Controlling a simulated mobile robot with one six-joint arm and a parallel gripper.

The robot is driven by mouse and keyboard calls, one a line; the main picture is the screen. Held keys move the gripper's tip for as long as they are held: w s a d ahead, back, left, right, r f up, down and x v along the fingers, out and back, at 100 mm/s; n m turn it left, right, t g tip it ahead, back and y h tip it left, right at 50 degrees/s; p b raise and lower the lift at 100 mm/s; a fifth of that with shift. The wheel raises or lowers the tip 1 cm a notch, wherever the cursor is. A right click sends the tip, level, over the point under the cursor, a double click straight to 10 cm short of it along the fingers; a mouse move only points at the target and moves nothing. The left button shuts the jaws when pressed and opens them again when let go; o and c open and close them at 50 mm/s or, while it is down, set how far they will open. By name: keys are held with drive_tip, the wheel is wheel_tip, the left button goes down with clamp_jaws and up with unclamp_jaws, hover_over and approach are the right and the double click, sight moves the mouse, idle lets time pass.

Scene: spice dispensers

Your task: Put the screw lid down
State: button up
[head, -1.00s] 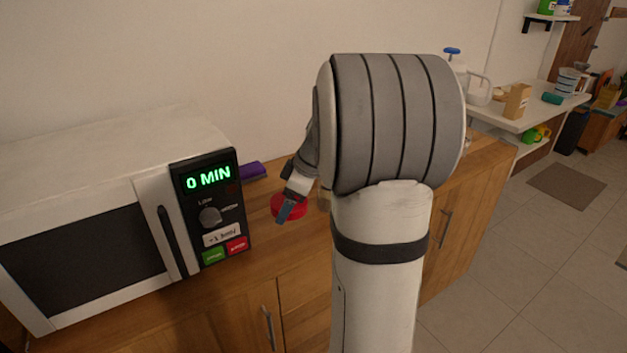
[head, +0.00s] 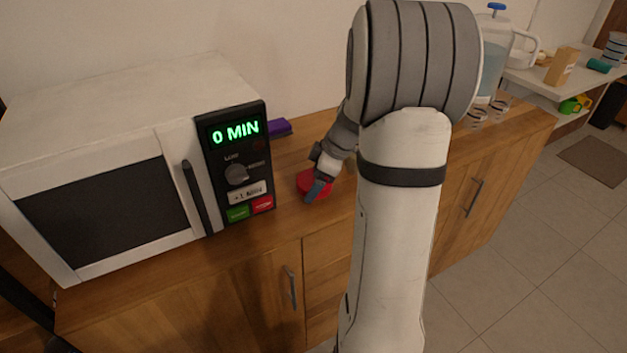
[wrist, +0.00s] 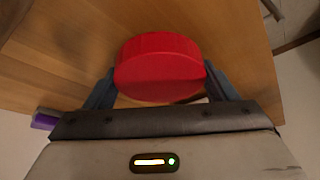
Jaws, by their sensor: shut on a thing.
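The red screw lid (wrist: 160,68) is between the two fingers of my gripper (wrist: 160,85) in the wrist view. The fingers are shut on its sides. In the head view the red lid (head: 309,184) shows at or just above the wooden counter top, to the right of the microwave. My gripper (head: 318,190) partly covers it there. I cannot tell whether the lid touches the counter.
A white microwave (head: 110,115) stands on the left of the wooden counter (head: 285,225). A purple object (head: 278,127) lies behind it. A clear dispenser with a blue top (head: 490,70) and small glasses (head: 478,115) stand at the right. Bare counter lies around the lid.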

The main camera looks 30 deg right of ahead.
drive_tip(key=shift+f, duration=0.2)
drive_tip(key=o, duration=0.9)
drive_tip(key=shift+r, duration=0.1)
drive_tip(key=shift+r, duration=0.2)
drive_tip(key=p+v, duration=0.1)
drive_tip(key=v, duration=1)
drive_tip(key=s+a+f+m+h, duration=0.3)
drive_tip(key=s+a+m, duration=0.7)
drive_tip(key=s+a, duration=0.6)
drive_tip(key=shift+a+m+g+h, duration=0.4)
drive_tip(key=shift+a, duration=0.6)
